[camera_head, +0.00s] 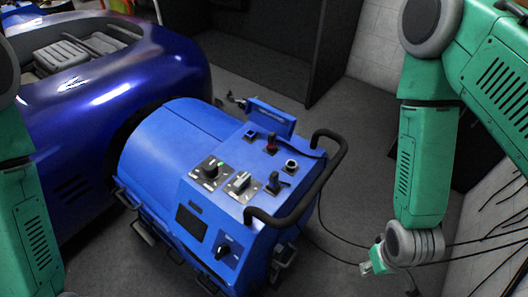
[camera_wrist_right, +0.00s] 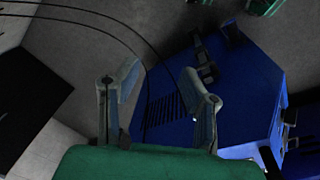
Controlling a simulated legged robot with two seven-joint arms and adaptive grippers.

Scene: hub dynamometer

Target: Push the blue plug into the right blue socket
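The blue dynamometer (camera_head: 165,145) stands mid-picture in the head view, with a sloping panel on top. On the panel are a small blue square fitting (camera_head: 250,136), a red-topped connector (camera_head: 271,144), a round pale-rimmed socket (camera_head: 291,166) and a dark connector (camera_head: 273,183). I cannot tell which of these is the blue plug or the right blue socket. My right gripper (camera_head: 374,262) is low, right of the machine and apart from it. In the right wrist view its fingers (camera_wrist_right: 162,78) are spread with nothing between them. My left gripper is out of view.
A black handle rail (camera_head: 322,178) curves along the panel's right side. Black cables (camera_head: 335,238) run from the machine past my right gripper. A blue car (camera_head: 110,85) stands at the left. A white wall (camera_head: 380,45) bounds the back right. Grey floor lies between machine and right arm.

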